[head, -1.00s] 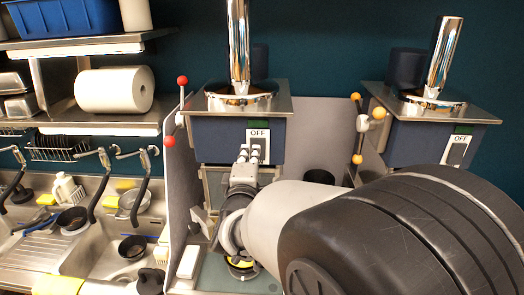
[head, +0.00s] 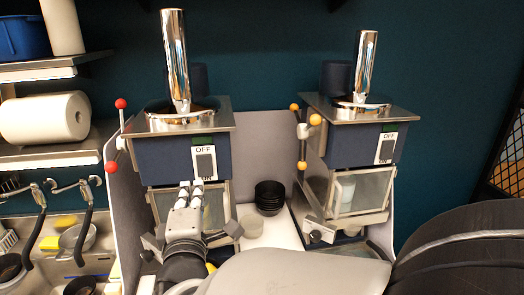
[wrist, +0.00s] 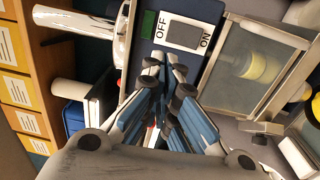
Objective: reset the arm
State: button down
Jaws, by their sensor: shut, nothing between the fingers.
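My gripper (head: 190,187) is shut and empty, its fingertips just below the switch panel (head: 204,160) of the left machine in the head view. I cannot tell whether they touch the machine. In the wrist view the closed fingertips (wrist: 165,64) appear just beside the same OFF/ON switch panel (wrist: 183,33). The left machine (head: 170,160) is dark blue with a chrome tube on top and a lever with red balls (head: 120,104). My arm reaches in from the lower right and hides part of the machine's base.
A second machine (head: 345,145) with a yellow-balled lever (head: 315,119) stands to the right.

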jog(key=s+d+f+m+g+y+b, duration=0.1)
jog(key=s+d+f+m+g+b, duration=0.2)
jog(key=d+f+m+g+b, duration=0.65)
jog(key=s+d+f+m+g+h+b, duration=0.4)
jog(key=s+d+f+m+b, duration=0.7)
jog(key=s+d+f, duration=1)
jog(key=shift+s+d+f+h, duration=0.15)
jog(key=shift+d+f+h, duration=0.3)
jog(key=shift+d+h, duration=0.2)
jog(key=c, duration=2.3)
grip_release()
jog(key=shift+a, duration=0.1)
